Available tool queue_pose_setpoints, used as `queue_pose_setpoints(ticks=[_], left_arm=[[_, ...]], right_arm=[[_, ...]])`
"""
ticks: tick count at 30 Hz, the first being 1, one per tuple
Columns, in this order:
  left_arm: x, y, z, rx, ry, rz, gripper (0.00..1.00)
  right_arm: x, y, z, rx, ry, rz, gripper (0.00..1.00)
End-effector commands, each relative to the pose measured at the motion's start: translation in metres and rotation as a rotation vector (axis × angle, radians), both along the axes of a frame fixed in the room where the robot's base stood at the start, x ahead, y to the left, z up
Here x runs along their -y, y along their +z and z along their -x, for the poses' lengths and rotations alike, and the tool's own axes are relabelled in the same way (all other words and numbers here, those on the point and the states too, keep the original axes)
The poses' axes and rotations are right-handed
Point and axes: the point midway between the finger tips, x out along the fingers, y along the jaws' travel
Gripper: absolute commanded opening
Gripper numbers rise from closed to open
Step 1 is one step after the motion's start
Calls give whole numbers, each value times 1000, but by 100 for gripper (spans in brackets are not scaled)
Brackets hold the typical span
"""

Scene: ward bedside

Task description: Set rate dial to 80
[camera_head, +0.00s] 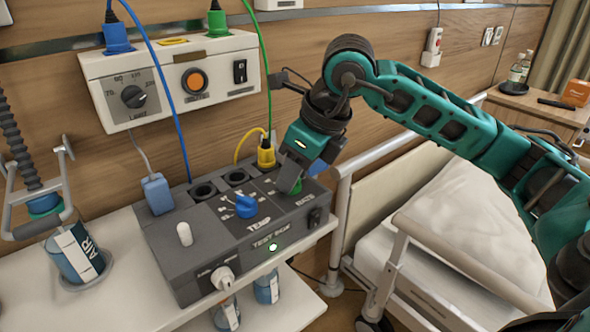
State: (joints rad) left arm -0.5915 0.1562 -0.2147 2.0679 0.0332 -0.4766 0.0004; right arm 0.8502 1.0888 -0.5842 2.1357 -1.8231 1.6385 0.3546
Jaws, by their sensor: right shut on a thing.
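The grey test box (190,262) sits on the white shelf by the wall. Its rate dial (293,188), green, is at the right of the top panel, beside the RATE label. My right gripper (290,184) comes down from above and is shut on the rate dial. The fingers and wrist hide most of the dial and its scale, so I cannot read its setting. The blue TEMP dial (246,206) is to the left of it. My left gripper is not in view.
A yellow plug (266,155) and a blue plug (157,194) stand in the box close by. A white lever (184,234) is at its left. The wall panel (163,115) with a lamp dial hangs above. The bed rail (345,205) is just right of the box.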

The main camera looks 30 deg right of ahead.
Motion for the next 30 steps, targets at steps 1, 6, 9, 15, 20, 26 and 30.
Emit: queue_pose_setpoints(ticks=[1,6,9,15,20,26,30], left_arm=[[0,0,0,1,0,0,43],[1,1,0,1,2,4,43],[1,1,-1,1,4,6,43],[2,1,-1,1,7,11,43],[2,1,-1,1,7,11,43],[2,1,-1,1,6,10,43],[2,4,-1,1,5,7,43]], right_arm=[[0,1,0,0,-3,1,4],[0,1,0,1,-4,1,4],[0,1,0,1,-4,1,4],[0,1,0,0,-3,1,48],[0,0,0,0,-3,1,58],[0,1,0,0,-3,1,58],[3,14,4,3,-3,1,58]])
